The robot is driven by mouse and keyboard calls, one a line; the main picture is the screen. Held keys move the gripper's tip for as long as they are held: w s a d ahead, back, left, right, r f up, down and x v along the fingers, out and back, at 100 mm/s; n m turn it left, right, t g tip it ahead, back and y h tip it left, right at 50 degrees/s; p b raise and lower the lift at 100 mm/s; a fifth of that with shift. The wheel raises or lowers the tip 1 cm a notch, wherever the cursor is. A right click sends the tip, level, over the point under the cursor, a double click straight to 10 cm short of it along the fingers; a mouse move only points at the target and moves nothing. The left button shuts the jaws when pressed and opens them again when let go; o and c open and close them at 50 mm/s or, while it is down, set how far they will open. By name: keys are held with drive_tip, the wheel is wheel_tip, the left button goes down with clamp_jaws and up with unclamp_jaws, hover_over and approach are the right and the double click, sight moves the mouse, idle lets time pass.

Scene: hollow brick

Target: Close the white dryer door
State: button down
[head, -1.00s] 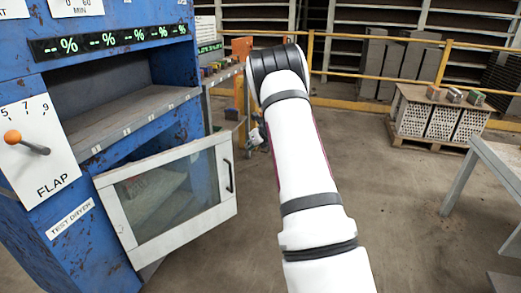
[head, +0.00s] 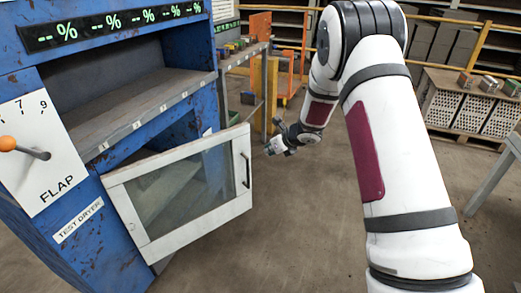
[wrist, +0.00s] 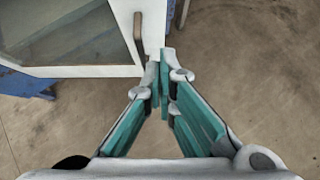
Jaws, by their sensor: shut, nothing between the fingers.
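The white dryer door (head: 243,205), with a glass pane and a dark vertical handle at its right side, stands ajar on the front of the blue test dryer (head: 85,240). My gripper (head: 270,150) is to the right of the door's handle edge in the head view, small and partly turned away. In the wrist view my gripper (wrist: 164,55) is shut and empty, its fingertips meeting beside the lower right corner of the door (wrist: 130,20). The handle (wrist: 137,25) is just left of and above the fingertips there. I cannot tell whether the fingertips touch the door.
A FLAP panel (head: 35,150) with an orange-knobbed lever is at the left. An open shelf (head: 140,110) lies above the door. A pallet of bricks (head: 470,105) and a grey table (head: 495,180) stand at the right. The floor right of the door is clear.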

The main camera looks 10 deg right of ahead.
sight(248, 152)
drive_tip(key=shift+w+a+f+b, duration=0.1)
drive_tip(key=shift+w+a+f, duration=0.7)
drive_tip(key=shift+w, duration=0.65)
drive_tip(key=shift+w+a+f+b, duration=0.15)
drive_tip(key=shift+w+a+f, duration=0.35)
drive_tip(key=shift+w+f, duration=0.8)
drive_tip(key=shift+w+a+f+b, duration=0.1)
drive_tip(key=shift+w+a+f, duration=0.55)
drive_tip(key=shift+w, duration=1)
